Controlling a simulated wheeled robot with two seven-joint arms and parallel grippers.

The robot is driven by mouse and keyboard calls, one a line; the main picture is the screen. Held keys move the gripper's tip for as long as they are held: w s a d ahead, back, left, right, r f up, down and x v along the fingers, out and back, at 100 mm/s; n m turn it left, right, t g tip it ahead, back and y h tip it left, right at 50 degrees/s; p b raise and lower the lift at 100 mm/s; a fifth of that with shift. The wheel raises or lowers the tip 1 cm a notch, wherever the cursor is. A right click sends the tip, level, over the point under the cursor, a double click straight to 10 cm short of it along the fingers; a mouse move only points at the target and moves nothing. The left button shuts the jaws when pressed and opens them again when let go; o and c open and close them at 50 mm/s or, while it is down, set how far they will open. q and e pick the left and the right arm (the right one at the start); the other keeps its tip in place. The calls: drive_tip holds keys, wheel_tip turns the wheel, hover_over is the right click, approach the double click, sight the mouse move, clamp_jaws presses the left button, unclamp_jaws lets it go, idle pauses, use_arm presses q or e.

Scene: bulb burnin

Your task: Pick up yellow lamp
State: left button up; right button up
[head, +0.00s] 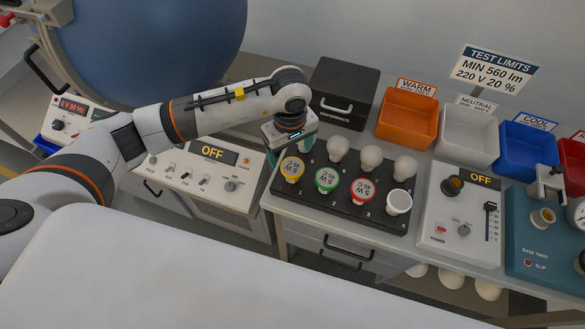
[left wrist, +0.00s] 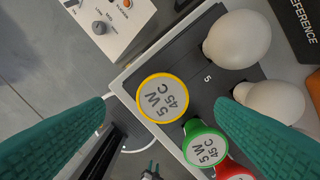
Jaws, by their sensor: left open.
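The yellow lamp (head: 292,169) has a yellow rim and a white face marked "5 W 45 C". It sits at the left front corner of the black lamp tray (head: 340,208). My left gripper (head: 290,151) is just above and behind it, open and empty. In the left wrist view the yellow lamp (left wrist: 163,97) shows between the two teal fingers, which are apart from it. The lamp's lower part is hidden under its face.
A green lamp (head: 327,180) and a red lamp (head: 362,191) stand close to the right. White bulbs (head: 371,157) stand behind. A control panel with an "OFF" display (head: 213,153) is at left. Orange, white and blue bins (head: 527,148) line the back.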

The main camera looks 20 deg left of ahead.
sight(292, 166)
use_arm(q)
wheel_tip(292, 166, down, 3)
drive_tip(key=shift+f+p, duration=0.15)
drive_tip(key=shift+p, duration=0.3)
drive_tip(key=shift+s+d+f+p, duration=0.1)
drive_tip(key=shift+d+f+p, duration=0.05)
drive_tip(key=shift+f+p, duration=0.4)
drive_tip(key=f, duration=0.2)
drive_tip(key=f+p, duration=0.1)
drive_tip(key=shift+d+f, duration=0.2)
drive_tip(key=shift+f, duration=0.5)
drive_tip(key=shift+c, duration=0.6)
drive_tip(key=c, duration=1)
drive_tip(key=shift+o, duration=0.2)
